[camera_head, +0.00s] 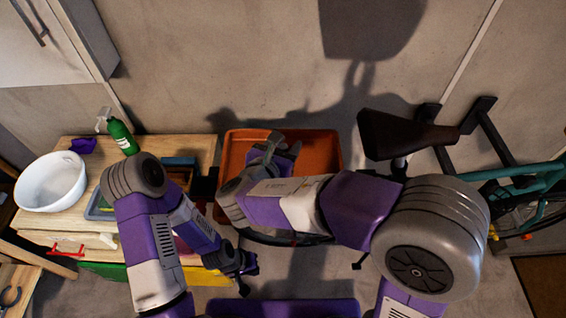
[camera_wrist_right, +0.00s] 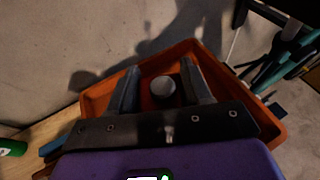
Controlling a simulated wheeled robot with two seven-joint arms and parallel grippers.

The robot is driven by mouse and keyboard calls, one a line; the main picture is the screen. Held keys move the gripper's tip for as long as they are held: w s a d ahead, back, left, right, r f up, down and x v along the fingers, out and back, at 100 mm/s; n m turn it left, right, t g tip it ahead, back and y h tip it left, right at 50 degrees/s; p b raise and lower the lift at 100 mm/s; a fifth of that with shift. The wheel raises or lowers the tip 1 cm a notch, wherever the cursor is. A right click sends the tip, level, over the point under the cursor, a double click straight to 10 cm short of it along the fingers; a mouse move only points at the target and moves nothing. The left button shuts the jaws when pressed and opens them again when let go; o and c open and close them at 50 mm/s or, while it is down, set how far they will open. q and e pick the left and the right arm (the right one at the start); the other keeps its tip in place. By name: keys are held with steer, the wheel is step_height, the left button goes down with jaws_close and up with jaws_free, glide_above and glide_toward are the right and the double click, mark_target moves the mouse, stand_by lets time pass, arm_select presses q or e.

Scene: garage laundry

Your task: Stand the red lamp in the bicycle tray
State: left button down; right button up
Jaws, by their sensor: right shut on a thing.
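The orange tray (camera_head: 232,147) lies at the wall beside the bicycle and appears to be the bicycle tray. My right gripper (camera_head: 284,147) is over it in the head view. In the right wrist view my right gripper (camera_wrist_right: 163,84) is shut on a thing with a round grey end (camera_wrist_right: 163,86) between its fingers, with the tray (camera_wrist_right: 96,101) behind. This seems to be the red lamp; little of its body shows, and I cannot tell whether it touches the tray floor. My left gripper (camera_head: 246,276) is low, in front of the workbench; its finger gap is unclear.
The wooden workbench (camera_head: 193,145) at left holds a white basin (camera_head: 50,182), a green spray bottle (camera_head: 122,136), a purple cloth (camera_head: 83,146) and a red-handled item (camera_head: 67,251). The bicycle's dark saddle (camera_head: 405,134) and teal frame (camera_head: 515,171) stand right of the tray.

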steer(key=f, duration=0.3)
steer(key=shift+s+f+b, duration=0.25)
steer(key=shift+s+b, duration=0.05)
steer(key=shift+b, duration=0.1)
step_height(320, 180, down, 4)
steer(key=shift+w+f+b, duration=0.1)
steer(key=shift+f+b, duration=0.15)
steer(key=shift+b, duration=0.4)
steer(key=shift+d+f, duration=0.1)
steer(key=shift+f, duration=0.05)
steer(key=shift+f, duration=0.15)
steer(key=o, duration=1.1)
steer(key=shift+r, duration=0.2)
